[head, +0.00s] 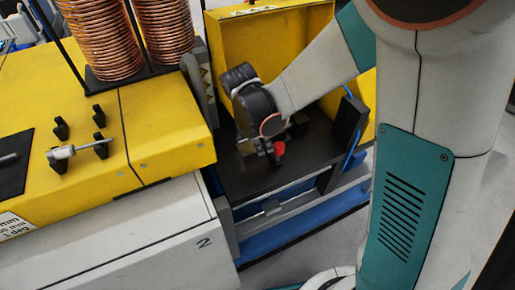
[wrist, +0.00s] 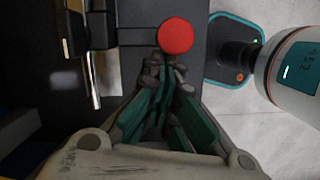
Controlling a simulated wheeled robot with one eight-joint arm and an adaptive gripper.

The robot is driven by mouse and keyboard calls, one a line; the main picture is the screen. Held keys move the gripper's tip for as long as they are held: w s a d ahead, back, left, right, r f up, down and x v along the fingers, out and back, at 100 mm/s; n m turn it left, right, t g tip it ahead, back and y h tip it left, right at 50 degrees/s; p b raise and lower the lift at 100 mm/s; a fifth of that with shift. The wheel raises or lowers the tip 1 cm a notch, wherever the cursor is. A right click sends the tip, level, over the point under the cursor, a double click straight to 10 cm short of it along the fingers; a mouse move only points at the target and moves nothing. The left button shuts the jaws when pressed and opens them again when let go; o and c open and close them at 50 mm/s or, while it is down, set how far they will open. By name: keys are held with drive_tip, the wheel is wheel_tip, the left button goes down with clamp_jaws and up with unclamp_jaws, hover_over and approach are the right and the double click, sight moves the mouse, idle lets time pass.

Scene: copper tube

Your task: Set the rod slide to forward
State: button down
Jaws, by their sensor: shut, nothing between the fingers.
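A red round knob (head: 279,149) stands over the black plate (head: 240,180) of the machine and may belong to the rod slide. In the wrist view the red knob (wrist: 175,36) is just beyond my fingertips, near the top middle. My gripper (head: 268,150) is low over the black plate, close beside the knob. Its fingers (wrist: 166,66) are closed together with nothing between them. I cannot tell whether they touch the knob. The slide's body and its position are mostly hidden by my gripper.
A yellow guard (head: 235,50) stands behind the plate, and a black upright block (head: 348,122) is to the right. A yellow machine (head: 165,130) with copper coils (head: 165,30) is at the left. A silver rod (wrist: 91,70) shows in the wrist view.

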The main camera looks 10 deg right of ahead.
drive_tip(key=p+v, duration=0.6)
drive_tip(key=v, duration=0.4)
idle(0.7)
drive_tip(key=s+d+r+m+t+y+b, duration=0.3)
drive_tip(key=s+d+m+t+b, duration=0.4)
drive_tip(key=m, duration=1.1)
drive_tip(key=shift+s+d+r+m+b, duration=0.25)
drive_tip(key=shift+s+d+b, duration=1.45)
drive_tip(key=shift+s+d, duration=1.3)
drive_tip(key=shift+s+a+f, duration=0.1)
drive_tip(key=shift+s+a, duration=0.35)
drive_tip(key=shift+a, duration=0.05)
